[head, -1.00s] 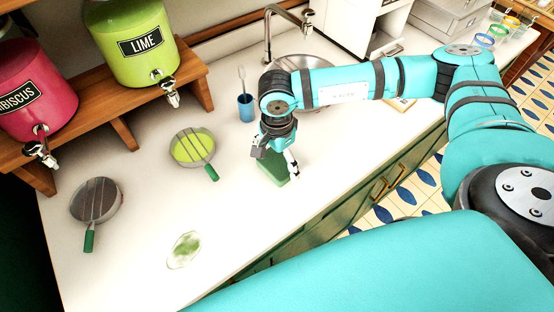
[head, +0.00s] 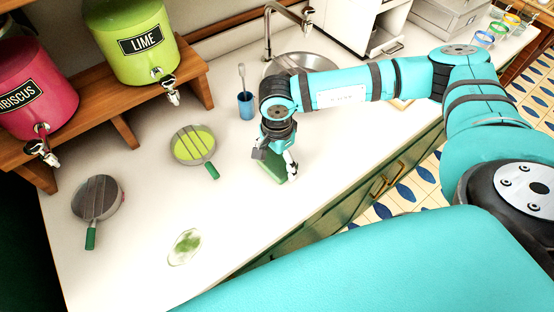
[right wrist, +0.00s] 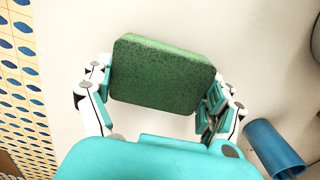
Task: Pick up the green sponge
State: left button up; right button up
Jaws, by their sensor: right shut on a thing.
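The green sponge (head: 273,168) is at the counter's front part in the head view, partly hidden behind my right gripper (head: 275,163). In the right wrist view the sponge (right wrist: 162,75) is a dark green block with rounded corners. The fingers of my right gripper (right wrist: 155,95) are on its left and right sides, shut on it. I cannot tell whether the sponge is clear of the counter. My left gripper is not in view.
A blue cup (head: 246,106) with a utensil stands behind the gripper, near the sink (head: 300,64). A strainer over lime liquid (head: 193,145), another strainer (head: 97,198) and a green-tinted spill (head: 184,247) are to the left. Dispensers stand on a wooden shelf (head: 122,127).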

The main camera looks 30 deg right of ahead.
aim_at(277, 160)
jog(key=shift+r+b, duration=0.4)
jog(key=shift+r, duration=0.15)
notch_tip(277, 160, up, 2)
jog(key=shift+r+b, duration=0.1)
jog(key=shift+b, duration=0.6)
jog(key=s+b, duration=0.1)
jog(key=s, duration=0.2)
jog(key=s+b, duration=0.1)
jog(key=s, duration=0.3)
jog(key=s+b, duration=0.1)
jog(key=s, duration=0.3)
jog(key=shift+s+d+r+b, duration=0.15)
jog(key=shift+d+r+b, duration=0.05)
jog(key=shift+r+b, duration=0.2)
jog(key=shift+s+r+p, duration=0.35)
jog(key=shift+s+p, duration=0.15)
jog(key=shift+s, duration=0.1)
jog(key=shift+s+r+p, duration=0.3)
jog(key=shift+s+p, duration=0.2)
jog(key=shift+s, duration=0.05)
jog(key=s+p, duration=0.1)
jog(key=p, duration=0.2)
jog(key=s+p, duration=0.1)
jog(key=p, duration=0.3)
jog(key=shift+s+f, duration=0.25)
